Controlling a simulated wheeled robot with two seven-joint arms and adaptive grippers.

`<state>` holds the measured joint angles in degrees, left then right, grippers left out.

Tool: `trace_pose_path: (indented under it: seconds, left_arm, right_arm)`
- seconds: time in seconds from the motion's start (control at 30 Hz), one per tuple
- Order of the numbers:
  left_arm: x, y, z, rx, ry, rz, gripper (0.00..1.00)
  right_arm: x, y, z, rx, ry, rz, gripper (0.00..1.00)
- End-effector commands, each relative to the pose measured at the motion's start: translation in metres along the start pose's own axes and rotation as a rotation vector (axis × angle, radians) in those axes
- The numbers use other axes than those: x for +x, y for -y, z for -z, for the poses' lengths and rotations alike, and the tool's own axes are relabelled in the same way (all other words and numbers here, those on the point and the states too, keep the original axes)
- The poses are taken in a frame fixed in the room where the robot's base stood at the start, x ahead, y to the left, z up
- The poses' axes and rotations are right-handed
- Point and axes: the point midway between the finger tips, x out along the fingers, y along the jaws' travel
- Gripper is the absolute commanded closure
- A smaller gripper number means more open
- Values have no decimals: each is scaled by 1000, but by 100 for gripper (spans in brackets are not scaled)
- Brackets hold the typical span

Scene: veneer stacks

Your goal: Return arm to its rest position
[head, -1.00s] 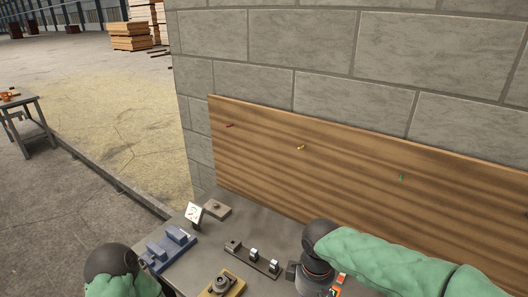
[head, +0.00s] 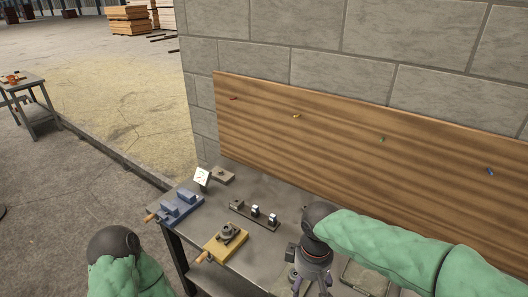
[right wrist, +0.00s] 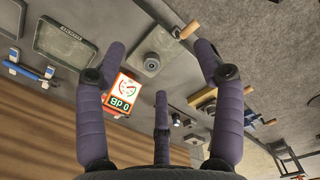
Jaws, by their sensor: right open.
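My right arm reaches over the grey workbench (head: 275,190) from the right in the head view. My right gripper (head: 312,288) points down at the bottom of that view, partly cut off. In the right wrist view its dark padded fingers (right wrist: 160,75) are spread apart with nothing between them. An orange-and-white display unit (right wrist: 122,93) shows beyond the fingers, apart from them as far as I can tell. My left arm shows only as a green sleeve and dark joint at the lower left; its gripper is out of view.
The bench holds a blue fixture (head: 178,207), a yellow fixture (head: 229,238), a dark rail with clips (head: 253,214), a white card (head: 203,177) and a shallow tray (head: 359,276). A wooden board (head: 340,130) with coloured pegs leans along the block wall (head: 300,45). Open floor lies left.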

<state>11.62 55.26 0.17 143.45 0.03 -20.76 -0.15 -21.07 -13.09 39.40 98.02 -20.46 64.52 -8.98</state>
Motion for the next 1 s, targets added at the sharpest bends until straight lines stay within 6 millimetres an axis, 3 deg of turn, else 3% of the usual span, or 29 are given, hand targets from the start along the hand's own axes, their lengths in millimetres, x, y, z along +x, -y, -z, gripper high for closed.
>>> trace_pose_path:
  seconds: [0.37,0.57,0.77,1.0]
  left_arm:
    - [0,0,1,0,-2,0,60]
    - [0,0,1,0,-1,0,60]
    - [0,0,1,0,-2,0,60]
    - [0,0,1,0,-2,0,60]
  right_arm:
    - [47,0,9,57,-7,64,31]
    - [87,1,13,117,-19,116,31]
    - [151,6,12,232,-35,198,31]
    - [232,17,-4,433,-60,291,31]
